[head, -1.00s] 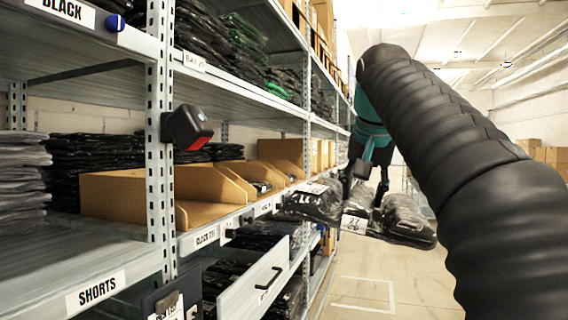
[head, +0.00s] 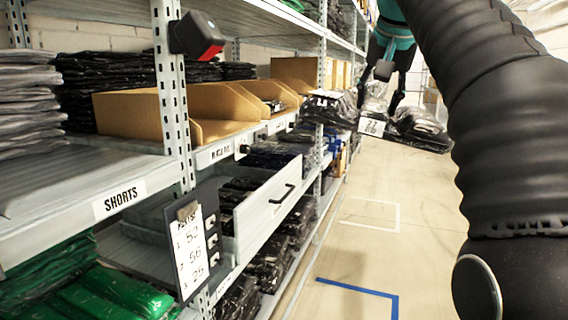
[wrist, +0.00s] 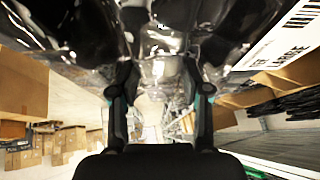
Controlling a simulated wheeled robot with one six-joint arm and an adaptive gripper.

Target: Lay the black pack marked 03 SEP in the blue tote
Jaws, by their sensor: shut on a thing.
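My gripper (head: 379,104) is at upper right in the head view, out over the aisle beside the shelving. It is shut on a black pack in clear, shiny plastic (head: 420,130). The pack spreads out on both sides of the fingers and bears white labels (head: 371,127); I cannot read 03 SEP on it. In the wrist view, the pack (wrist: 85,25) fills the top, above both fingers (wrist: 158,88), with a white printed label (wrist: 285,40) at right, partly cut off. The blue tote is not in view.
Shelving (head: 120,198) runs along the left with black packs, cardboard bins (head: 130,115) and green packs (head: 120,293). A red-and-black device (head: 197,36) juts from the upright. The aisle floor (head: 360,250) is clear, with painted lines.

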